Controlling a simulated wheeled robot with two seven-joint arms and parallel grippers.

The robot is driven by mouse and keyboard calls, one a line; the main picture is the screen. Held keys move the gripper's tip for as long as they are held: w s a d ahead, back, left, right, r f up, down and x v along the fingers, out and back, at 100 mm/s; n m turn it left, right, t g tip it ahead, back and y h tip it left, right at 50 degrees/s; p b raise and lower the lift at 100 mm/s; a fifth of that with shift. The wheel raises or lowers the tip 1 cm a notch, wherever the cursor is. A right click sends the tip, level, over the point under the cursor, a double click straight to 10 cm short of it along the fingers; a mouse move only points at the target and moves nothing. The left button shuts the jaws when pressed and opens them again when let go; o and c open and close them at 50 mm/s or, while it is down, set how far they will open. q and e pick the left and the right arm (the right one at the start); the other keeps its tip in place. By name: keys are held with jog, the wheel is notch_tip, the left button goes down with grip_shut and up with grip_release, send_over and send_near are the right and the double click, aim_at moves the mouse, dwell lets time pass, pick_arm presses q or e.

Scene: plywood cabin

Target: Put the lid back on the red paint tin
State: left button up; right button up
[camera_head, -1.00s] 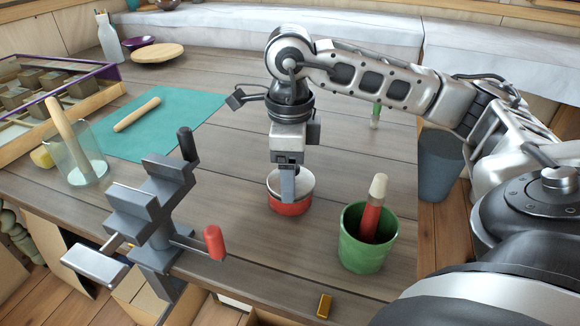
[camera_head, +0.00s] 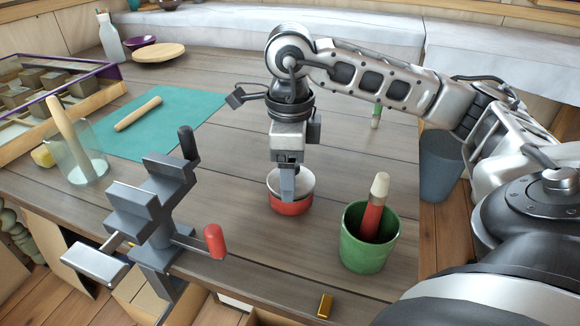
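The red paint tin (camera_head: 291,208) stands upright on the table near its front middle. A pale grey-white round top with a metal rim (camera_head: 305,184) shows on it. I cannot tell whether this is the lid or the inside of the tin. My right gripper (camera_head: 287,193) points straight down at the tin, its finger overlapping the near side of the rim. Only one finger shows clearly, so its opening and any grip are hidden. No separate lid is visible elsewhere on the table. My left gripper is out of view.
A green pot (camera_head: 364,252) with a red-handled brush (camera_head: 374,210) stands right of the tin. A grey vise (camera_head: 152,220) with a red-tipped handle is on the left front edge. Behind are a teal mat (camera_head: 170,118), a glass jar (camera_head: 84,166) and a divided tray (camera_head: 100,91).

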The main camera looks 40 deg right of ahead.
jog(key=shift+f+b, duration=0.2)
jog(key=shift+b, duration=0.1)
dwell(0.9)
jog(key=o, duration=1)
jog(key=shift+o, duration=0.5)
jog(key=shift+r, duration=0.1)
jog(key=shift+r+p, duration=2.8)
jog(key=shift+r, duration=0.7)
grip_shut()
